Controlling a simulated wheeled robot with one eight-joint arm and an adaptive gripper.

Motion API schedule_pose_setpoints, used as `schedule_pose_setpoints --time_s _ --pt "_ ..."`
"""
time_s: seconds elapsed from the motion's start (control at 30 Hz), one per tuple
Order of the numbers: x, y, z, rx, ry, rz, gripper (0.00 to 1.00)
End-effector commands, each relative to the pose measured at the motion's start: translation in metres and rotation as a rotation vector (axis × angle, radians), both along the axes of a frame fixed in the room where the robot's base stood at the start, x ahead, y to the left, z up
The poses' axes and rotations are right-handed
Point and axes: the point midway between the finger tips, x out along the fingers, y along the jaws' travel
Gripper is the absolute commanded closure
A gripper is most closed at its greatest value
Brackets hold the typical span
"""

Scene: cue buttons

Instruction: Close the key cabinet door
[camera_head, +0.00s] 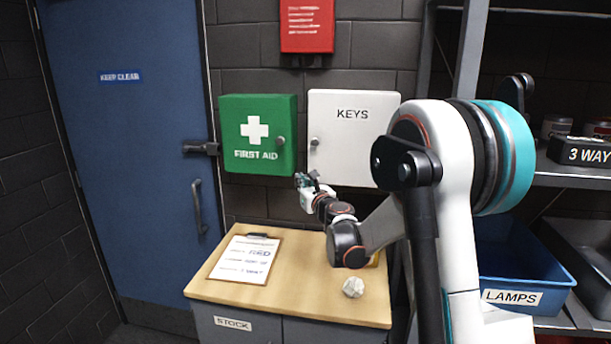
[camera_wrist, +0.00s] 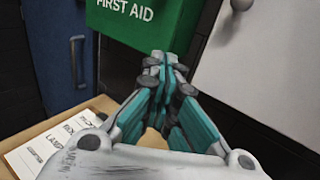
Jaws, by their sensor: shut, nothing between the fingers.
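The key cabinet (camera_head: 352,150) is white, marked KEYS, and hangs on the dark wall right of the green first aid box. Its door faces me with a round grey knob (camera_head: 314,142) near the left edge. I cannot tell whether the door is fully shut or slightly ajar. In the wrist view the white door (camera_wrist: 268,70) fills the upper right, with its knob (camera_wrist: 241,5) at the top edge. My gripper (camera_head: 306,180) is shut and empty, just below the cabinet's lower left corner. In the wrist view its fingertips (camera_wrist: 165,62) overlap the first aid box's lower edge.
The green first aid box (camera_head: 252,120) hangs to the left. Below is a wooden-topped stock cabinet (camera_head: 225,290) with a clipboard (camera_head: 245,258) and a crumpled white lump (camera_head: 353,287). A blue door (camera_head: 130,170) is at left; shelving with a blue bin (camera_head: 505,262) is at right.

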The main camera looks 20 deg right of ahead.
Motion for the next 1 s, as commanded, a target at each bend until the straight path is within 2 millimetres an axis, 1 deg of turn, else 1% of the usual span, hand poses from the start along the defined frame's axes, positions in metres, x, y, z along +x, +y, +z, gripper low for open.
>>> schedule_pose_setpoints --time_s 0.03,0.2,0.4,0.5,0.6,0.83,0.93,1.0 --pt "-0.01 0.007 0.001 0.0 0.0 0.001 1.0" --pt "-0.042 0.029 0.001 0.0 0.0 0.001 1.0" --pt "-0.073 0.05 0.001 0.0 0.0 0.002 1.0" --pt "-0.084 0.056 0.0 0.0 0.0 0.0 1.0" --pt "-0.09 0.061 0.0 0.0 0.0 0.0 1.0" --pt "-0.095 0.066 0.001 -0.019 0.002 0.006 1.0" --pt "-0.101 0.077 0.007 -0.114 0.01 0.038 1.0" --pt "-0.111 0.091 0.014 -0.239 0.021 0.076 1.0"
